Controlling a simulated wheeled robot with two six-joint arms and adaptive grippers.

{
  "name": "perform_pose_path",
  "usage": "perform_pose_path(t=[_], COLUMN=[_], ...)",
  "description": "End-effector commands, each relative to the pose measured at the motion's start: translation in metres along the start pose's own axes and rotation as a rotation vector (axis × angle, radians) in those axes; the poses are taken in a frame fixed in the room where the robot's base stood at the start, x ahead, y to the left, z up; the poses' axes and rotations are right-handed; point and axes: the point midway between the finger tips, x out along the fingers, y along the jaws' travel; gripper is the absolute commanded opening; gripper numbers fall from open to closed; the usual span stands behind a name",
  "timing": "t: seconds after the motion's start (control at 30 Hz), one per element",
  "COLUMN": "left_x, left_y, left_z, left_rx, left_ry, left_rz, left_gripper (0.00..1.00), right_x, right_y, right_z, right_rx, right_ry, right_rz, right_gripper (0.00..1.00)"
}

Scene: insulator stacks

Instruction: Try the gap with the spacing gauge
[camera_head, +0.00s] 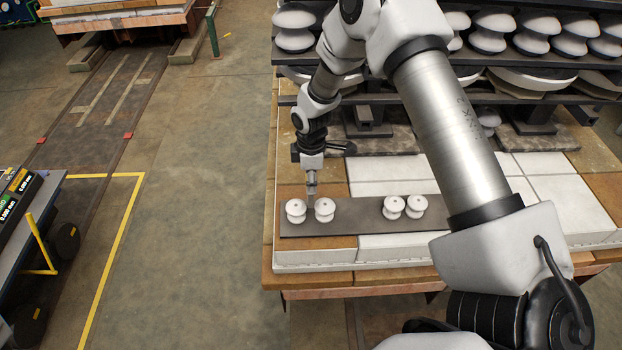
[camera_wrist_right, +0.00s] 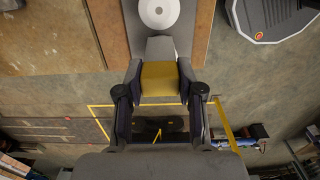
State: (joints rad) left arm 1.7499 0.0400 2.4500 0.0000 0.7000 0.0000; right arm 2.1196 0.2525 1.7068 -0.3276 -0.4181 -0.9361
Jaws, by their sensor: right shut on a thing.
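My right gripper (camera_head: 311,176) points down over the left end of a dark grey plate (camera_head: 355,218). In the wrist view the right gripper (camera_wrist_right: 159,98) is shut on the spacing gauge, a grey piece with a yellow band (camera_wrist_right: 159,79). In the head view the gauge (camera_head: 311,190) reaches down at the left pair of white insulators, left one (camera_head: 296,211) and right one (camera_head: 325,210). I cannot tell whether its tip is in their gap or just behind it. Another pair, (camera_head: 393,207) and (camera_head: 417,206), stands farther right. One insulator (camera_wrist_right: 159,12) shows beyond the gauge. My left gripper is out of view.
The plate lies on a bench of white and brown tiles (camera_head: 375,170). Behind it, racks (camera_head: 470,90) hold several larger white insulators (camera_head: 495,32). A dark cart (camera_head: 40,205) stands at the left. The floor between is clear, with yellow lines (camera_head: 110,255).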

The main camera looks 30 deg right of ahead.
Motion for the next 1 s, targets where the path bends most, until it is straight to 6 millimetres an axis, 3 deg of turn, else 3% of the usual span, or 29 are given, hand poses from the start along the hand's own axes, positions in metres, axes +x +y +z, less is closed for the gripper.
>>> perform_pose_path(t=[1.0], left_x=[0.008], left_y=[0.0], left_z=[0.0], left_rx=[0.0], left_ry=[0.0], left_rz=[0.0], left_gripper=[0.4], right_x=[0.013], right_y=[0.0], right_z=[0.0], right_rx=[0.0], right_ry=[0.0], right_rz=[0.0], right_gripper=[0.0])
